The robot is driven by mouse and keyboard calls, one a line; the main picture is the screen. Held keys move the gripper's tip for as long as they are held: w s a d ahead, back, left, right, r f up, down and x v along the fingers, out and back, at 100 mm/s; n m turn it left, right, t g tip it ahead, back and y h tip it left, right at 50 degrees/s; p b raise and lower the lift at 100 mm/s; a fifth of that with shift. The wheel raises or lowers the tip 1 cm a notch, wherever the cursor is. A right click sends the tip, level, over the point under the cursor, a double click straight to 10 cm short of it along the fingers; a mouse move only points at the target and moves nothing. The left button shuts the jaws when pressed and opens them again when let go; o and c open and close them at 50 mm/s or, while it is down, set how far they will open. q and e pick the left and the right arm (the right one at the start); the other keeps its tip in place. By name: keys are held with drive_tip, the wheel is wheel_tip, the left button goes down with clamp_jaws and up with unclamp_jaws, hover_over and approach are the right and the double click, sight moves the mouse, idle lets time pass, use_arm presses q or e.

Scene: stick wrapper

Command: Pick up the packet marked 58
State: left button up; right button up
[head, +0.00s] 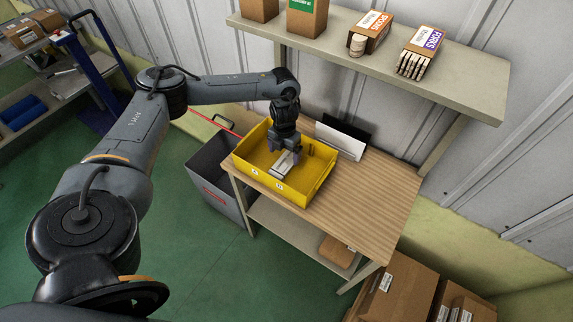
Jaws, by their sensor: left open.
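My left gripper (285,154) points down inside the yellow bin (308,190) on the wooden table. It is open, just above or around a small pale packet (284,166) on the bin floor; I cannot tell whether the fingers touch it. Any number on the packet is too small to read. My right gripper is not in view.
The wooden table (375,206) is clear to the right of the bin. A grey waste bin (213,172) stands left of the table. A shelf (465,86) with boxes of forks and spoons hangs above. Cardboard boxes (397,287) stand at lower right.

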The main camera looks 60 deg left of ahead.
sight(285, 163)
use_arm(q)
wheel_tip(285, 163, down, 5)
drive_tip(key=shift+r, duration=0.1)
idle(0.3)
drive_tip(key=c, duration=1.1)
drive_tip(key=shift+c, duration=0.2)
